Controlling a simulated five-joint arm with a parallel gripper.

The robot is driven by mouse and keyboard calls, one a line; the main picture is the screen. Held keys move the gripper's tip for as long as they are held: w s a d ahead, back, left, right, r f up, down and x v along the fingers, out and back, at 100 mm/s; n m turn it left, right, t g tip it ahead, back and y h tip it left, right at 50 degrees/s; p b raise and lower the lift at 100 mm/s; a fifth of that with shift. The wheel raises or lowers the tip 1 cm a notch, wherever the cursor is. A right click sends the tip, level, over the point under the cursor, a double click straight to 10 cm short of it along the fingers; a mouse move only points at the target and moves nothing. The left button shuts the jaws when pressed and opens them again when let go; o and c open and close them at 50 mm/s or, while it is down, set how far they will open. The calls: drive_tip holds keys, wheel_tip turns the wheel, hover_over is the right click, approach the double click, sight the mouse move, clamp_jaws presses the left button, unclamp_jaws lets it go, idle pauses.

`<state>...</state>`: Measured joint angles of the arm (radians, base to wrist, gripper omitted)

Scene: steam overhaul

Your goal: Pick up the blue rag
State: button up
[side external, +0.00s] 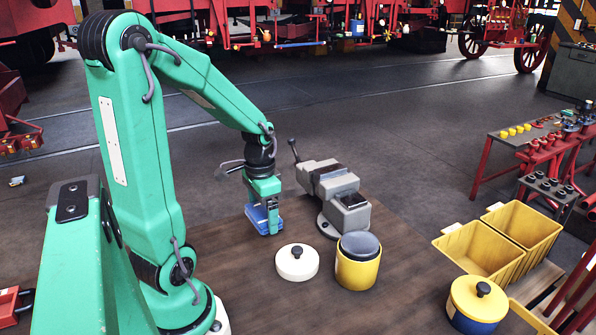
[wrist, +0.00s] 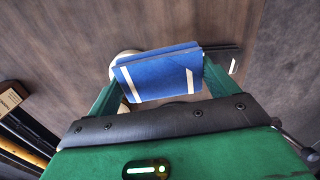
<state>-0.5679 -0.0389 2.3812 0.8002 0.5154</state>
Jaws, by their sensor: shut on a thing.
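The blue rag (side external: 257,219) is a folded blue block with white stripes, between the jaws of my gripper (side external: 264,207) in the side view. In the wrist view the rag (wrist: 165,76) spans the gap between the two green fingers, with its striped face showing. My gripper (wrist: 160,88) is shut on it, one finger at each side. The rag is low over the brown wooden tabletop (side external: 235,285); I cannot tell whether its underside touches the wood.
A grey vise (side external: 335,190) stands close right of the rag. A white lid with a black knob (side external: 297,263) and a yellow canister (side external: 358,268) stand in front. Yellow bins (side external: 480,258) and a yellow-lidded pot (side external: 477,302) are at the right. The table's front left is clear.

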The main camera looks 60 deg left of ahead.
idle(0.5)
drive_tip(key=o, duration=0.5)
drive_tip(key=shift+c, duration=0.2)
drive_tip(key=c, duration=0.3)
drive_tip(key=shift+w+d+r, duration=0.2)
drive_tip(key=shift+w+d, duration=0.05)
drive_tip(key=shift+w, duration=0.25)
drive_tip(key=shift+c, duration=0.2)
drive_tip(key=w+d+r+m, duration=0.3)
drive_tip(key=w+d+m, duration=0.1)
drive_tip(key=w+d, duration=0.3)
drive_tip(key=w+d+r+m, duration=0.3)
drive_tip(key=w+d+m, duration=0.2)
drive_tip(key=w+d, duration=0.3)
drive_tip(key=shift+d+r, duration=0.35)
drive_tip(key=shift+d, duration=0.25)
